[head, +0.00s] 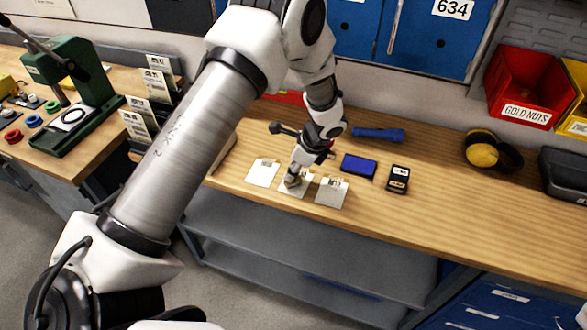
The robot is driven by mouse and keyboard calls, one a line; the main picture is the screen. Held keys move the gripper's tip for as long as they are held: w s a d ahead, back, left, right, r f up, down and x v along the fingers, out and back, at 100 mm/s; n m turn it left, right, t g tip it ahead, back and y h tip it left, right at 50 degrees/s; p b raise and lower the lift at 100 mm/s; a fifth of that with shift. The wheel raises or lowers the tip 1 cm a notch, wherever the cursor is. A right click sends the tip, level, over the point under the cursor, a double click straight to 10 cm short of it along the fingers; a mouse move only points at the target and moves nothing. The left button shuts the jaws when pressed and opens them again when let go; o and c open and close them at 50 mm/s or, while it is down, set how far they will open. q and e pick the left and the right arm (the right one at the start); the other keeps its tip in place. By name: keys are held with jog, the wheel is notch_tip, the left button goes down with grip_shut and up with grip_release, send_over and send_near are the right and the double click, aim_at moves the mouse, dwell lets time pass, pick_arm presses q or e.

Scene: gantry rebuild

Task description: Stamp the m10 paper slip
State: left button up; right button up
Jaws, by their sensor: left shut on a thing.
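Three pale paper slips lie in a row on the wooden bench: a left slip (261,174), a middle slip (299,190) and a right slip (331,196). Their print is too small to read, so I cannot tell which is m10. My left gripper (293,178) points down over the middle slip, shut on a small greyish-brown thing, probably the stamp, mostly hidden by the fingers. I cannot tell whether it touches the paper. A blue ink pad (358,166) lies right of the slips. My right gripper is not in view.
A small black labelled block (398,179) stands right of the pad. Behind are a blue tool (378,134) and yellow-black earmuffs (484,153). A green press (66,92) stands on the left bench. The bench's front right is clear.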

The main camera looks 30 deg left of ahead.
pick_arm(q)
jog(key=shift+s, duration=0.1)
jog(key=shift+f, duration=0.3)
jog(key=shift+f+b, duration=0.2)
jog(key=shift+b, duration=0.1)
jog(key=shift+d, duration=0.1)
dwell(0.9)
notch_tip(320, 180, up, 7)
jog(key=p, duration=0.6)
dwell(0.6)
